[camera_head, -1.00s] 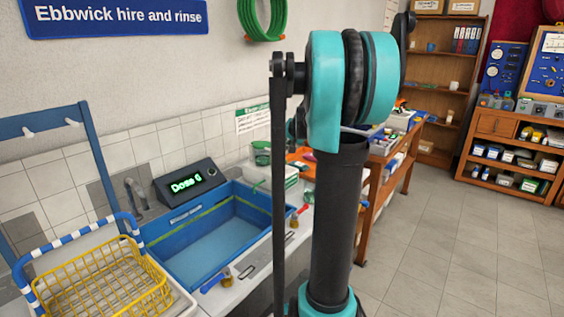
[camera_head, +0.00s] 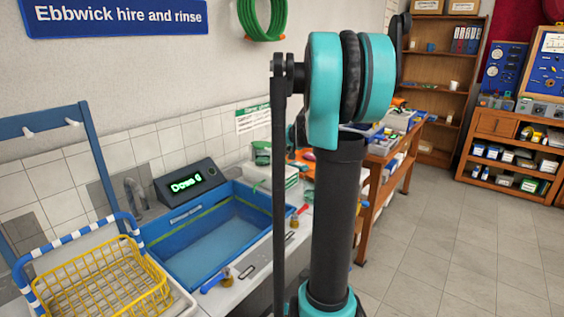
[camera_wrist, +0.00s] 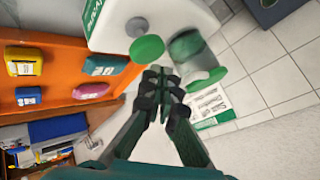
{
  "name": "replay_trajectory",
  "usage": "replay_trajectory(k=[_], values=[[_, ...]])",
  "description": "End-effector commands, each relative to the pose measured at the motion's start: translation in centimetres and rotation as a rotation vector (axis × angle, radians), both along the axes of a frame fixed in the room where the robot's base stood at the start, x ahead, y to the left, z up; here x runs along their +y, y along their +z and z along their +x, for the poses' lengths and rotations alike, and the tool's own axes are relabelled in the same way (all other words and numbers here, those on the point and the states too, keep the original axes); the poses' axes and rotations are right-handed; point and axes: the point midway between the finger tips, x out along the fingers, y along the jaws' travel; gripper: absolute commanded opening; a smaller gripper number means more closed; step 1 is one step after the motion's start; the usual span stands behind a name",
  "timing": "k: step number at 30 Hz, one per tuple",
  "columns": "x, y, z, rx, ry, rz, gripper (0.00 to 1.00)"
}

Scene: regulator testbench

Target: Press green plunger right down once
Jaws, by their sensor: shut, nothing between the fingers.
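In the wrist view a round green cap (camera_wrist: 147,49), which looks like the green plunger, stands out on a short grey stem from a white box (camera_wrist: 108,30) with green lettering. Whether it is raised or down I cannot tell. Beside it is a clear container (camera_wrist: 190,47) with green parts. My gripper (camera_wrist: 166,88) is shut and empty, its tips just below the cap in the picture; contact cannot be judged. In the head view the white box (camera_head: 262,173) with a green part on top (camera_head: 262,150) is partly behind my arm, which hides my gripper.
A display (camera_head: 186,183) reads "Dose 0" behind a blue sink (camera_head: 158,237). A yellow basket (camera_head: 100,290) stands at the left. In the wrist view an orange surface (camera_wrist: 60,75) with several small packs lies left of my gripper. Tiled floor is clear at the right.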

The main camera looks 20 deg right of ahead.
Motion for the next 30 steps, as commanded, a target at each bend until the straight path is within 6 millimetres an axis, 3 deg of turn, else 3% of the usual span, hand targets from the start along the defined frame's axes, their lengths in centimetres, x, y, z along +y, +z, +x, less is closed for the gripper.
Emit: replay_trajectory(k=[30], values=[[0.0, -0.77, 0.02, 0.0, 0.0, 0.0, 0.0]])
